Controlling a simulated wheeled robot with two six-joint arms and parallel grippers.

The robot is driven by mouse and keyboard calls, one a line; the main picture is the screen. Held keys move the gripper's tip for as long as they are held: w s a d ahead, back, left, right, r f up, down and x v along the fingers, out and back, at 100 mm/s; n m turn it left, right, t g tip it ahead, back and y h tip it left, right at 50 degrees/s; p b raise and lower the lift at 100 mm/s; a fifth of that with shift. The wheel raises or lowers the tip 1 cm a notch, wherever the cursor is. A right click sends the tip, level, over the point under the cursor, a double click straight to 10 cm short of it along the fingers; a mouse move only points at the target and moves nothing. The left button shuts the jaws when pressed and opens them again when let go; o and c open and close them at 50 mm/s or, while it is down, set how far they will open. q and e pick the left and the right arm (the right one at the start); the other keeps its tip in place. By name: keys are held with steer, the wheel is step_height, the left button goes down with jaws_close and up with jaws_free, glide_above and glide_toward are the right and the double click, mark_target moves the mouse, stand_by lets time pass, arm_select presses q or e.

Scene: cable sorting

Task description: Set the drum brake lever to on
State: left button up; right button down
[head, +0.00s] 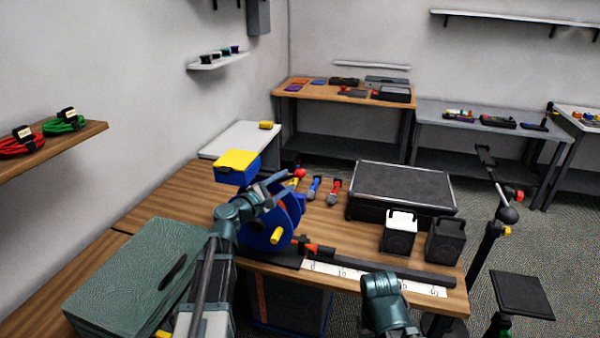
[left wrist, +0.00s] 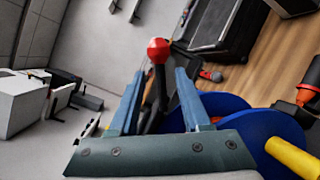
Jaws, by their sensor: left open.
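The blue cable drum (head: 290,212) with a yellow crank handle (head: 277,236) stands on the wooden bench. Its brake lever has a red knob (head: 299,173), which also shows in the left wrist view (left wrist: 158,50) atop a dark stem. My left gripper (head: 280,181) is open at the top of the drum, partly hidden by its own arm. In the left wrist view its two fingers (left wrist: 160,92) stand on either side of the lever's stem, with gaps between. I cannot tell whether either finger touches it. The right gripper's fingers do not show.
A yellow-topped blue box (head: 237,168) sits behind the left arm. A green case (head: 135,275) is at front left. A black case (head: 403,187), two small dark boxes (head: 398,236) and a measuring strip (head: 375,282) occupy the bench's right. Red and blue-handled tools (head: 315,188) lie behind the drum.

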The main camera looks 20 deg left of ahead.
mark_target(300, 172)
arm_select(q)
steer(key=x, duration=0.7)
steer(key=shift+w, duration=0.25)
jaws_close()
steer(key=shift+d, duration=0.1)
stand_by(1.0)
